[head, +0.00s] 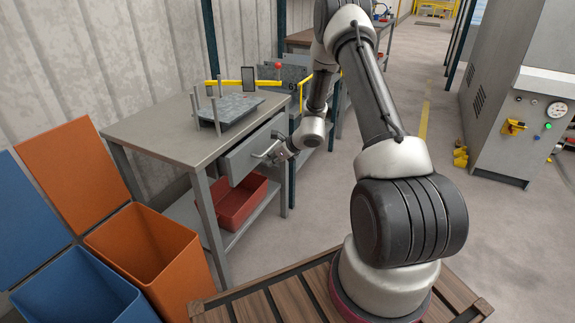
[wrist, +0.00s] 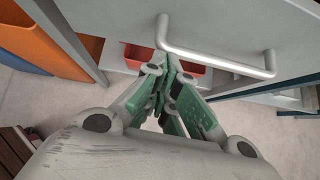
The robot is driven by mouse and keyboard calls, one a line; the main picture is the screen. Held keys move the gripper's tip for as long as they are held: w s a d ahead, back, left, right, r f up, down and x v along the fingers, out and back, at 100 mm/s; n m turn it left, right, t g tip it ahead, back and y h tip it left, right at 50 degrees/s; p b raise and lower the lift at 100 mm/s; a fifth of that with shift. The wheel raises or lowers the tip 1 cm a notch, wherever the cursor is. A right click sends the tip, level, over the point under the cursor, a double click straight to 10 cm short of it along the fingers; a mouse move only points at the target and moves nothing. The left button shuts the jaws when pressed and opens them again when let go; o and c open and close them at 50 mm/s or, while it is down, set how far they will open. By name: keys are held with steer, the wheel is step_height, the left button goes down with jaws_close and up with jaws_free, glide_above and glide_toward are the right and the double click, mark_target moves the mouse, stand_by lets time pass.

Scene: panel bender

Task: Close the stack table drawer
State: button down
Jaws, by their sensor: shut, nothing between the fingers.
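The stack table (head: 150,125) stands at the left in the head view, with a grey drawer (head: 243,155) under its top. The drawer front seems to stand a little out from the table edge; its exact gap is hard to tell. Its silver bar handle (head: 262,155) also shows in the wrist view (wrist: 215,66), across the drawer front (wrist: 230,25). My gripper (head: 270,158) is at the drawer front beside the handle. In the wrist view its fingertips (wrist: 170,68) are together and empty, near the handle's left end; I cannot tell whether they touch it.
A red bin (head: 240,203) sits on the table's lower shelf. Metal sheets (head: 232,108) lie between posts on the top. Orange (head: 150,245) and blue (head: 75,295) bins stand at front left. A grey machine (head: 510,90) is at right. Floor between is clear.

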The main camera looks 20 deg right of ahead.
steer(key=w+a, duration=0.1)
steer(key=w, duration=0.1)
steer(key=w+a, duration=0.2)
steer(key=shift+w+a, duration=0.2)
steer(key=shift+a, duration=0.05)
steer(key=shift+w+a+r, duration=0.1)
steer(key=shift+w, duration=0.1)
